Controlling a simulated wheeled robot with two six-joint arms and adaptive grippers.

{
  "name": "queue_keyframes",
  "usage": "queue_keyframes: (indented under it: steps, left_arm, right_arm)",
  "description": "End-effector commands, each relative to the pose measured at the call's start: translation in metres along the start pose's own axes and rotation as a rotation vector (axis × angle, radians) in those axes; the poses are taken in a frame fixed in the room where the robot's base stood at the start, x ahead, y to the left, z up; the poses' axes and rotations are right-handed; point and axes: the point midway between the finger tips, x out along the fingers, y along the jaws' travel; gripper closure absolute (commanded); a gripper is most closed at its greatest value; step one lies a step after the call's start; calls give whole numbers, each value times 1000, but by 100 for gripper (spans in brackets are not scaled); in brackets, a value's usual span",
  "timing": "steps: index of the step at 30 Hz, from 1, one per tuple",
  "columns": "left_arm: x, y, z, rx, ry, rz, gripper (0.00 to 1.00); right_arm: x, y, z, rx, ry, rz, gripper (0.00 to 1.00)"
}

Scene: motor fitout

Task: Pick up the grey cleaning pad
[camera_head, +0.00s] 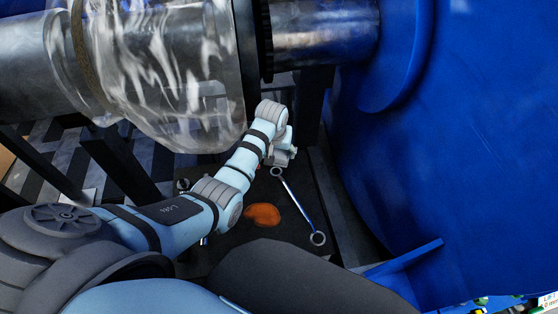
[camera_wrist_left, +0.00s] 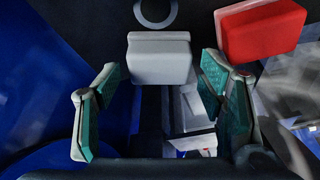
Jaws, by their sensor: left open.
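The grey cleaning pad (camera_wrist_left: 160,62) shows in the left wrist view as a light grey block with rounded edges. It lies between the fingertips of my left gripper (camera_wrist_left: 160,78), with a visible gap on both sides. The teal-lined fingers are open. In the head view my left gripper (camera_head: 279,155) is over the far part of a dark surface, and I cannot clearly tell the pad from the grey gripper parts there. My right gripper is not in view.
A red block (camera_wrist_left: 262,32) lies just right of the pad. A wrench (camera_head: 297,205) and an orange item (camera_head: 262,214) lie on the dark surface (camera_head: 240,235). A large shaft (camera_head: 320,35) and clear housing (camera_head: 165,60) hang above; a blue casing (camera_head: 460,150) stands right.

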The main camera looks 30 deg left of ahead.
Motion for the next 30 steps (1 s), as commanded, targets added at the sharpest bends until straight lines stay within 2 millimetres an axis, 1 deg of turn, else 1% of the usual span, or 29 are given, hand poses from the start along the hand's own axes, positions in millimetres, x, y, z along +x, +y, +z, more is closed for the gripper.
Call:
queue_keyframes:
  steps: [1,3,9,11,15,18,23,26,29,30]
  left_arm:
    - [13,1,2,1,-2,0,37]
    - [19,1,2,2,-1,1,37]
    - [18,1,1,2,0,1,37]
    - [18,1,1,2,0,1,46]
    - [18,1,1,2,0,1,69]
    - [18,1,1,2,0,1,83]
    - [18,1,1,2,0,1,83]
    - [14,1,-1,2,1,1,83]
    - [4,1,-4,2,1,1,83]
    - [-3,1,-7,2,3,1,83]
  right_arm:
    - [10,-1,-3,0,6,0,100]
    - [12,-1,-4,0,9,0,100]
    - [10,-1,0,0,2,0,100]
    - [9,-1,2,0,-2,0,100]
    - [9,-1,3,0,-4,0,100]
    - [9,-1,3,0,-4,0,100]
    - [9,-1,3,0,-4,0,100]
    - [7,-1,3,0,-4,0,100]
    - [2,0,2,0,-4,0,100]
    - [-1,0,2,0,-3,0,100]
